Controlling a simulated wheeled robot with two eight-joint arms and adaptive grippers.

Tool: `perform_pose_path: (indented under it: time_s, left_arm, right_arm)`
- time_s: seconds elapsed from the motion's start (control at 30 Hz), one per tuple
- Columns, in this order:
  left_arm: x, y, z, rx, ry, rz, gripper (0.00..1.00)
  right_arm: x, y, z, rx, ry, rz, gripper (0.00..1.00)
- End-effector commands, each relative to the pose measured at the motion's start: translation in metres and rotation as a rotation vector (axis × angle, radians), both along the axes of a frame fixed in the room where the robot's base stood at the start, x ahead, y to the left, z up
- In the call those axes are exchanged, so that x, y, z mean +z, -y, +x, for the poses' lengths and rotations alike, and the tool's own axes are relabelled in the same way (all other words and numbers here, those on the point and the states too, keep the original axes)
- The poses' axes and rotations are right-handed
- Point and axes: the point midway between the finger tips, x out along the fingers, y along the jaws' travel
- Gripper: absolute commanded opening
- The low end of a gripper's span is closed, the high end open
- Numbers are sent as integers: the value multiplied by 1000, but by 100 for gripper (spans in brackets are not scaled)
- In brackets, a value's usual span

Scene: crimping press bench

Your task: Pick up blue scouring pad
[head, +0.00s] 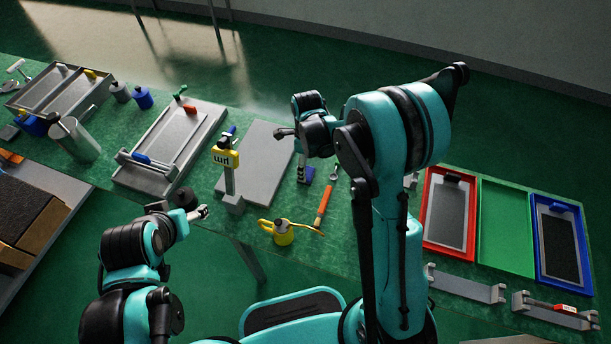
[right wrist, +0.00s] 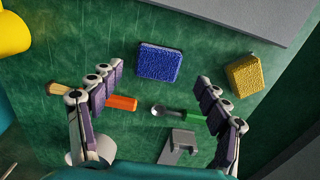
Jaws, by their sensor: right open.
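The blue scouring pad (right wrist: 160,63) lies on the green bench top, ahead of my right gripper (right wrist: 160,76) in the right wrist view. The gripper is open, its fingers spread to the left and right, with nothing between them. The pad lies just beyond the fingertips, apart from them. In the head view the blue pad (head: 308,174) shows small beside the right gripper (head: 299,155), partly hidden by it. My left gripper (head: 196,212) hangs low by the bench's front edge; its opening is not clear.
A yellow pad (right wrist: 244,75) lies right of the blue one. An orange handle (right wrist: 121,103), a green-handled tool (right wrist: 180,114) and a grey block (right wrist: 179,146) lie nearer. A grey plate (head: 255,160), a yellow can (head: 282,232) and coloured trays (head: 508,228) share the bench.

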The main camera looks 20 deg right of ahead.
Motion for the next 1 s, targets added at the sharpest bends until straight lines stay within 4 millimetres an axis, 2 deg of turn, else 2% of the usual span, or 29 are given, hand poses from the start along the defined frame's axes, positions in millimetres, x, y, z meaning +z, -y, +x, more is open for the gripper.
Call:
perform_pose_path:
  time_s: [0.03,0.2,0.43,0.47,0.6,1.0]
  left_arm:
    - [-8,0,0,0,0,0,71]
    - [-19,0,0,0,0,0,71]
    - [-18,0,0,0,0,0,71]
    - [-18,0,0,0,0,0,71]
    - [-17,0,0,0,0,0,71]
    - [-17,0,0,0,0,0,71]
  right_arm:
    - [-12,-2,-1,1,0,0,76]
    - [-36,-3,-2,1,0,0,76]
    - [-36,-3,-2,1,0,0,76]
    - [-36,-3,-2,1,0,0,71]
    - [-36,-3,-2,1,0,0,36]
    - [-34,-3,-2,1,1,-1,36]
